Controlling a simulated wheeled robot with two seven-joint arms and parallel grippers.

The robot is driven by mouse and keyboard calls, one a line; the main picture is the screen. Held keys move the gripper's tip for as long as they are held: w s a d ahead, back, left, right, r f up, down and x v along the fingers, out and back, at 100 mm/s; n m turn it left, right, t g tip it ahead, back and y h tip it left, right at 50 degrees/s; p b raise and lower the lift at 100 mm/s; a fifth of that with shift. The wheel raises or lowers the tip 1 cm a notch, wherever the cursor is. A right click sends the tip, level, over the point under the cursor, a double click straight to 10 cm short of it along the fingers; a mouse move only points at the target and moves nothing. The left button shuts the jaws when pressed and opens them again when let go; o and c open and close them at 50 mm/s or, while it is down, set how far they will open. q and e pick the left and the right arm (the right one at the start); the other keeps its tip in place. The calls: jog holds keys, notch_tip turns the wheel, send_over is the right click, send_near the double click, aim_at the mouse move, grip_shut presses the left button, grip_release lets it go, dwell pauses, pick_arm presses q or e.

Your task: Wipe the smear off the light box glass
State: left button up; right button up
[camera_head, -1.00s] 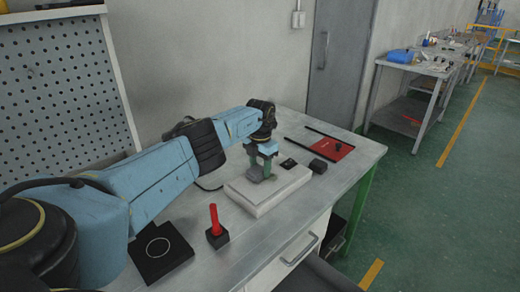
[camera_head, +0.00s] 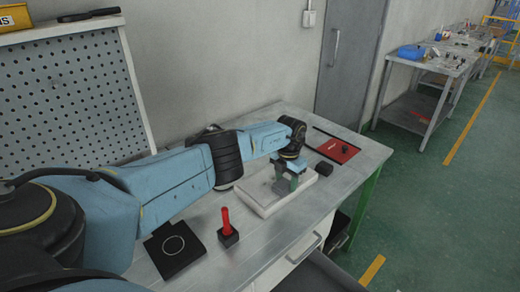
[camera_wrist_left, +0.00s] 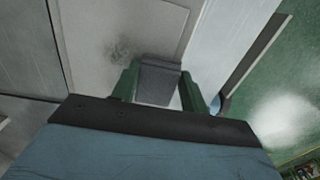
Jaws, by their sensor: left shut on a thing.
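The light box (camera_head: 262,205) is a low pale slab on the bench. My left gripper (camera_head: 284,184) is over its glass, with green fingers pointing down. In the left wrist view the gripper (camera_wrist_left: 160,95) is shut on a grey wiping pad (camera_wrist_left: 158,82), held between both fingers. The pad is at the glass; whether it touches cannot be told. A dark speckled smear (camera_wrist_left: 118,52) shows on the pale glass just left of the pad in the wrist view. My right gripper is not in view.
A black block (camera_head: 323,168) and a red-and-black board (camera_head: 336,149) lie beyond the box. A pegboard (camera_head: 75,95) stands behind.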

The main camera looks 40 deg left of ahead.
aim_at(286, 181)
pick_arm(q)
notch_tip(286, 181, up, 2)
jog(key=shift+a+r+p, duration=0.15)
jog(key=shift+r+p, duration=0.05)
jog(key=shift+p, duration=0.15)
jog(key=shift+r+p, duration=0.7)
notch_tip(286, 181, up, 4)
jog(key=p, duration=0.4)
jog(key=shift+r, duration=0.15)
